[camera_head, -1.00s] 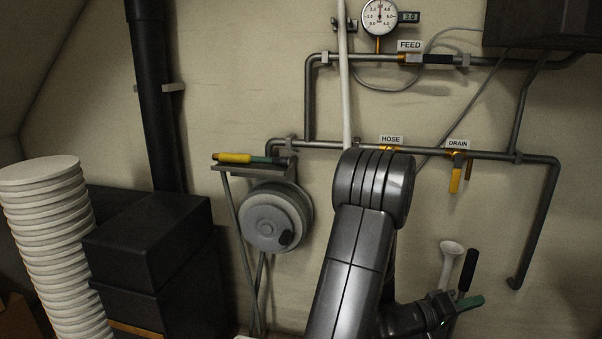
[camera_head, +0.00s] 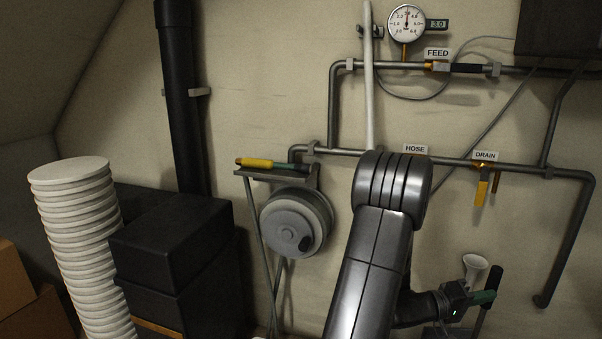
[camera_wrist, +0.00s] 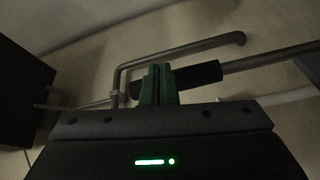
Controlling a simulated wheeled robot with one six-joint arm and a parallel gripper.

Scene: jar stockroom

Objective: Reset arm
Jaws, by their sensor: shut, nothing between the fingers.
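My gripper (camera_head: 484,298) is at the lower right of the head view, at the end of my dark grey arm, with its green fingers pointing right. In the wrist view my gripper (camera_wrist: 158,84) shows its two green fingers side by side and closed, with nothing held between them. Behind the fingers in the wrist view are wall pipes (camera_wrist: 190,48) and a black sleeve or handle (camera_wrist: 197,76).
The wall carries pipes (camera_head: 450,159) labelled FEED, HOSE and DRAIN, a gauge (camera_head: 406,22) and a hose reel (camera_head: 296,224). A white funnel (camera_head: 475,266) and a black handle (camera_head: 489,292) are close to my gripper. Black boxes (camera_head: 170,243) and stacked white discs (camera_head: 78,215) stand left.

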